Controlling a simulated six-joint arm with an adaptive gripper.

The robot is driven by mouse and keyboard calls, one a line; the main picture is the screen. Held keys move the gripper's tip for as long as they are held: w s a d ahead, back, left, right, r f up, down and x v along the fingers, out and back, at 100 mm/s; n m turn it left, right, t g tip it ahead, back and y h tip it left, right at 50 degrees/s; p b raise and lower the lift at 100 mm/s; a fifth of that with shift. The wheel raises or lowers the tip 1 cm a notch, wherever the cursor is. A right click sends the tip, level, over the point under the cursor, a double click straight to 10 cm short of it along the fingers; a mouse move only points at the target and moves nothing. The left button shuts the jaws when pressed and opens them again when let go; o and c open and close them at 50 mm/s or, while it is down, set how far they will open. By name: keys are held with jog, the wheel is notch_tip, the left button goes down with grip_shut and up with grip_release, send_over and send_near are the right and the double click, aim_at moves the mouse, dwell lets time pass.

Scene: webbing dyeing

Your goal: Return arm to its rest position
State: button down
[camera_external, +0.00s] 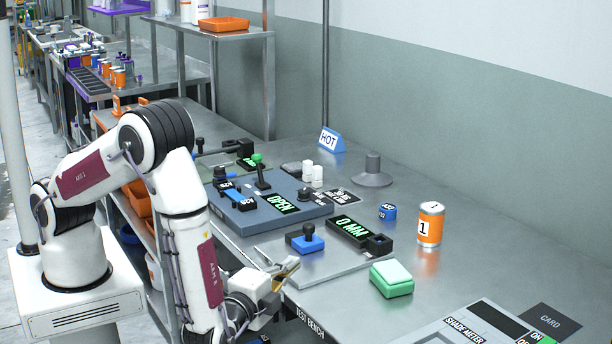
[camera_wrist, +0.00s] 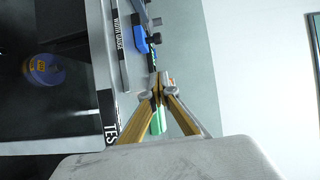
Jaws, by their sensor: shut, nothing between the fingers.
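My arm stands at the left of the bench in the external view, bent at the elbow. My gripper (camera_external: 287,270) is beside the front edge of the bench, near the label "TEST BENCH". In the wrist view my gripper (camera_wrist: 161,84) has its two fingers brought together at the tips, with nothing between them. The fingertips appear close to the bench edge; the exact gap cannot be told.
Free room lies above the bench.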

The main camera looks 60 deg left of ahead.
jog(key=w+n+h, duration=0.1)
jog(key=w, duration=0.1)
jog(key=w+r+n+g+h, duration=0.1)
jog(key=w, duration=0.1)
jog(key=w+d+r+h, duration=0.1)
jog(key=w, duration=0.2)
jog(key=shift+d+n+g+h, duration=0.1)
jog(key=shift+n+g+h, duration=0.2)
jog(key=shift+n+h, duration=0.1)
jog(key=w+a+r+n+g+h, duration=0.1)
jog(key=w+r+n+h, duration=0.1)
jog(key=r+h, duration=0.35)
jog(key=w+a+r+n+g+h, duration=0.1)
jog(key=r+n+g+h, duration=0.15)
jog(key=r, duration=0.65)
jog(key=s+a+r+n+g+y, duration=0.2)
jog(key=s+a+n+g+y, duration=0.1)
jog(key=s+a, duration=2.2)
jog(key=shift+s+r+n+g, duration=0.2)
jog(key=shift+s+n+g, duration=0.55)
jog(key=shift+g, duration=0.1)
dwell(0.6)
